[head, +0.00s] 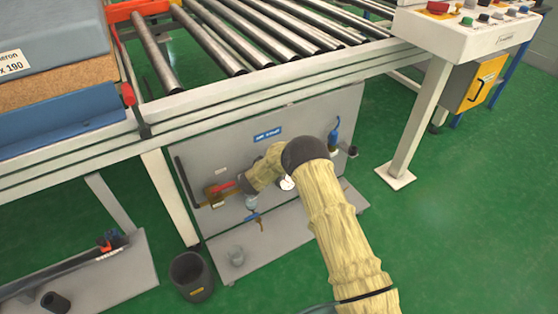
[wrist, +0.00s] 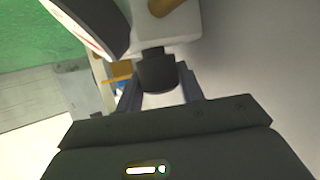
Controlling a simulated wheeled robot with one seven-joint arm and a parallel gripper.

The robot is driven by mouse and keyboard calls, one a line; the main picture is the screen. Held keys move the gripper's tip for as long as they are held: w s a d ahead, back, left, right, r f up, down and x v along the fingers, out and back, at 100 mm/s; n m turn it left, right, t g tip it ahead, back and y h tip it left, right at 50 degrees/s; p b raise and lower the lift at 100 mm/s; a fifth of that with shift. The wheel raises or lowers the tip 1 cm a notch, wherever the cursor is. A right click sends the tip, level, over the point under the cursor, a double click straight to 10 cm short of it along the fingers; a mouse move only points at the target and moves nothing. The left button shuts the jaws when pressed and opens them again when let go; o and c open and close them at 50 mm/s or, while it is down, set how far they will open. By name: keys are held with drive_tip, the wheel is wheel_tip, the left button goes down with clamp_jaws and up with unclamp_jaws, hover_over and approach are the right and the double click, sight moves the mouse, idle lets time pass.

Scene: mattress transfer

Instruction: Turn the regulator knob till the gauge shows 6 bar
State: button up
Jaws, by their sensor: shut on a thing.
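The dark regulator knob (wrist: 158,72) hangs below a pale regulator body (wrist: 165,22) in the wrist view. My gripper (wrist: 160,92) has its two fingers on either side of the knob and is shut on it. The gauge (wrist: 88,20) shows at the upper left of the wrist view as part of a white dial with red marks and a dark rim. In the head view a small white part of the gauge (head: 287,183) shows beside my sleeved arm. Its needle and reading cannot be made out. My arm hides the knob and my gripper in the head view.
The grey air panel (head: 315,120) stands under the roller conveyor (head: 240,45). A red-handled valve (head: 222,188) and blue fittings sit close to my wrist. A dark bin (head: 190,276) stands on the floor at left.

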drive_tip(key=o, duration=0.7)
drive_tip(key=shift+f, duration=0.1)
drive_tip(key=p+v, duration=0.5)
drive_tip(key=v, duration=1.2)
drive_tip(key=shift+s+r, duration=0.15)
drive_tip(key=shift+r, duration=0.1)
drive_tip(key=shift+d, duration=0.1)
